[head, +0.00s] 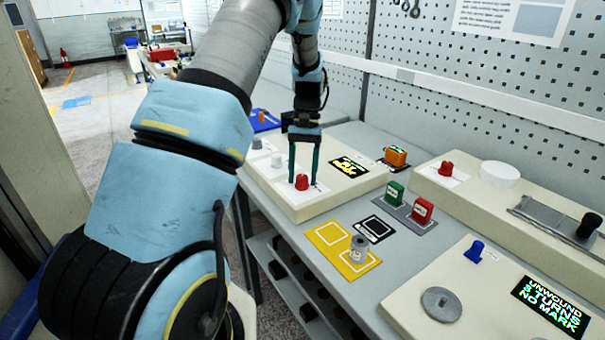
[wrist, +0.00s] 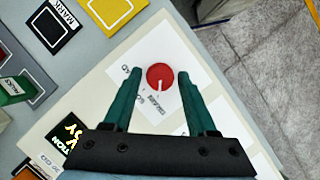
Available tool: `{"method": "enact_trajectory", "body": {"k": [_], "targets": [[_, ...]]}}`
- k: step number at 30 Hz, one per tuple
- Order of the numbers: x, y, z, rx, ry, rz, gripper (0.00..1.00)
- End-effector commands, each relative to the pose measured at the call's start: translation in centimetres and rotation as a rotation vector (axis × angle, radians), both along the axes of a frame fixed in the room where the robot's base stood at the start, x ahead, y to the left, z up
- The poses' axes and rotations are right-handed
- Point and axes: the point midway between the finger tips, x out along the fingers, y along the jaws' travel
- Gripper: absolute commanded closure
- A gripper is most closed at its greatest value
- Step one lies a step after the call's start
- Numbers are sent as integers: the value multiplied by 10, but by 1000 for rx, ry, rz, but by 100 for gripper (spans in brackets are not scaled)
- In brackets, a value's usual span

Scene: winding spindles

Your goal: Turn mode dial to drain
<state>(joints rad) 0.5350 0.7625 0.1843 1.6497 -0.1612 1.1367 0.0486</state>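A red dial (head: 302,182) with a white pointer line stands on a white label card on the left cream panel (head: 330,203). In the wrist view the dial (wrist: 160,77) lies between the fingertips, and its pointer points down the picture, toward small printed words. The words around the dial are too small to read surely. My gripper (head: 303,178) is open, pointing down, with one green finger on each side of the dial. The wrist view also shows the open fingers (wrist: 160,72) apart; whether either touches the dial I cannot tell.
A black display (head: 348,167) with yellow-green letters sits beside the dial. Green (head: 394,193) and red (head: 422,210) blocks and a grey spindle (head: 357,250) on a yellow mat stand to the right. Another panel (head: 400,300) has a blue knob (head: 476,248) and a display reading "UNWOUND 3 TURNS NO MARK".

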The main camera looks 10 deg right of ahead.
Motion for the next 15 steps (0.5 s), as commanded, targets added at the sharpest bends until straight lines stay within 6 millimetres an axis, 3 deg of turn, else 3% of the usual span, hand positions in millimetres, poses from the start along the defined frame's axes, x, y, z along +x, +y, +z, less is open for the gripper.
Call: {"method": "enact_trajectory", "body": {"k": [4, 15], "targets": [[0, 0, 0, 1, 1, 0, 26], [4, -1, 8, -1, -2, -1, 26]]}}
